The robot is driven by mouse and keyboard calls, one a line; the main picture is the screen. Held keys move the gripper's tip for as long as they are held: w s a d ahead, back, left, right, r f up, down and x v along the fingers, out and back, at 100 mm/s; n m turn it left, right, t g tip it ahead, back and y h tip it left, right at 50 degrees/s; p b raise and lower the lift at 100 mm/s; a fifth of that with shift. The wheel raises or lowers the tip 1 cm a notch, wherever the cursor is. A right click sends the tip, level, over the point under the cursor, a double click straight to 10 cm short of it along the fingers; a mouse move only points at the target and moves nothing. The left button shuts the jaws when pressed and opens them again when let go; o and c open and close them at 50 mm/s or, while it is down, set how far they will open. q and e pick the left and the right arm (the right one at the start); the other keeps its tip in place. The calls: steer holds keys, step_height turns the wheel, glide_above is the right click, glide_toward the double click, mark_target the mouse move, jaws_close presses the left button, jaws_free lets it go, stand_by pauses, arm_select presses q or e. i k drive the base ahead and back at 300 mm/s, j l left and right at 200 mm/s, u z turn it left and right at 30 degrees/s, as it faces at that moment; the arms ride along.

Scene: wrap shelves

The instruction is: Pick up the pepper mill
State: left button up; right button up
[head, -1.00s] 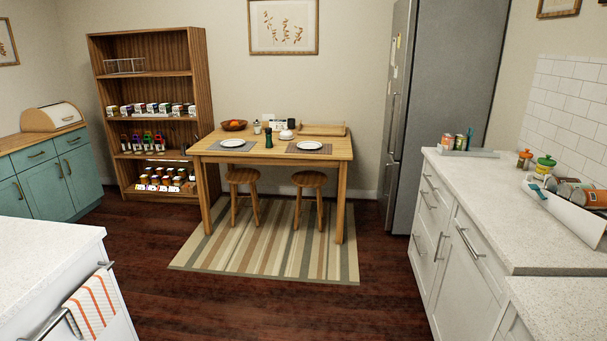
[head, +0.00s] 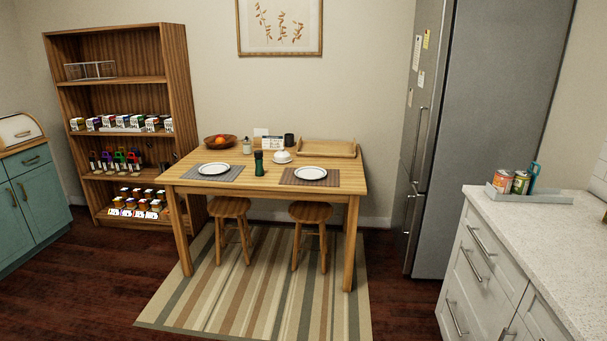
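A dark green, slim upright object that looks like the pepper mill (head: 259,164) stands on the wooden dining table (head: 200,181). It is near the table's middle, between two placemats with white plates. Neither of my grippers shows in the head view.
Around it are a fruit bowl (head: 220,141), a small shaker (head: 247,146), a white lidded dish (head: 282,157), a dark cup (head: 289,139) and a wooden tray (head: 327,149). Two stools (head: 310,212) stand at the near side on a striped rug (head: 260,290). A counter (head: 530,225) is at right.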

mark_target(259, 172)
steer(key=i, duration=3.4)
